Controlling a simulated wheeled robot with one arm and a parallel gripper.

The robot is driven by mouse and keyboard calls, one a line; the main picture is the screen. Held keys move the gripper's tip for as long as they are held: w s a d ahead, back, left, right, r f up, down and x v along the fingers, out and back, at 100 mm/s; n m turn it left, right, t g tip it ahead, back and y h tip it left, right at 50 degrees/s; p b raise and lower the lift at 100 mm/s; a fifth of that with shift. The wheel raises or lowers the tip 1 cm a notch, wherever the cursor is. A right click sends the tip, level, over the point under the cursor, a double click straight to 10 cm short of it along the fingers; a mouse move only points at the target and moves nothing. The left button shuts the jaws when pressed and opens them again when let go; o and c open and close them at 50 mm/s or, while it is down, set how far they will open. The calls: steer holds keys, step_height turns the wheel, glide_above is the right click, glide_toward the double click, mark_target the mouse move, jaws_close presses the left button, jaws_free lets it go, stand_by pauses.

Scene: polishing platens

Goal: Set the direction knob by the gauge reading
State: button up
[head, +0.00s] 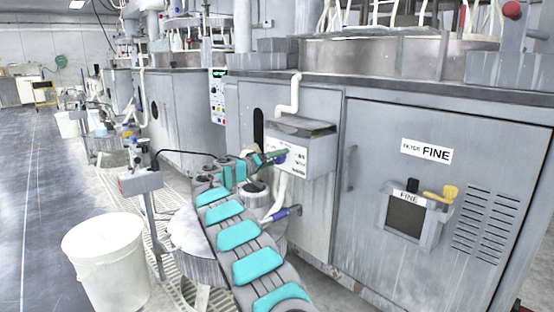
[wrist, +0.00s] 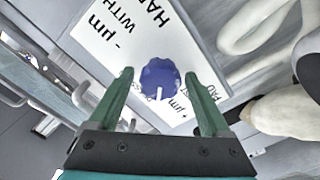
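The blue direction knob (wrist: 160,75) sits on a white label panel in the wrist view. A white mark on it points down in that picture. Lettering with "µm" and "WITH" lies to its upper left, and more "µm" lettering to its lower right. My gripper (wrist: 159,76) is open, with one green finger on each side of the knob and a gap on both sides. In the head view my gripper (head: 272,158) is at the front of the grey control box (head: 305,160), partly covering its label. I cannot make out a gauge reading.
The box is on a grey cabinet with a "FINE" filter label (head: 427,151) and a holder (head: 410,222). A pale hose (head: 287,103) runs above the box. A white bucket (head: 105,262) and a post-mounted box (head: 140,181) stand left of my arm. Floor at far left is clear.

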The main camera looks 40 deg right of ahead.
steer(key=a, duration=0.7)
steer(key=shift+s+a, duration=0.35)
stand_by(0.4)
